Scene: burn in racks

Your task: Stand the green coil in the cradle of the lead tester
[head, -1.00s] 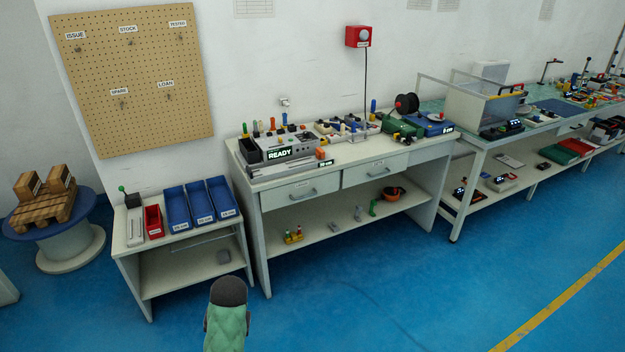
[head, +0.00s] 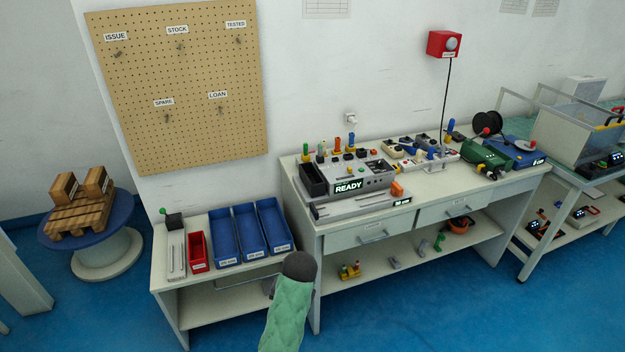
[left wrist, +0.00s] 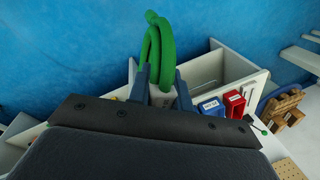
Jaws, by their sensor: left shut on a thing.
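In the left wrist view the green coil (left wrist: 158,42) is a looped lead. It stands out beyond the two blue-grey fingers of my left gripper (left wrist: 162,84), which are shut on it. A pale piece shows between the fingers at the coil's base. In the head view neither the coil nor the gripper's fingers can be made out. The lead tester (head: 352,176) is the grey unit with a lit READY display, at the left end of the workbench. I cannot tell for sure which part of it is the cradle. My right gripper is not in view.
A low side table (head: 180,290) left of the workbench (head: 450,205) holds a red bin (head: 197,252) and blue bins (head: 224,238). Tools and several coloured leads crowd the bench's back. A pegboard (head: 180,85) hangs on the wall. A cable drum with a pallet (head: 80,218) stands left.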

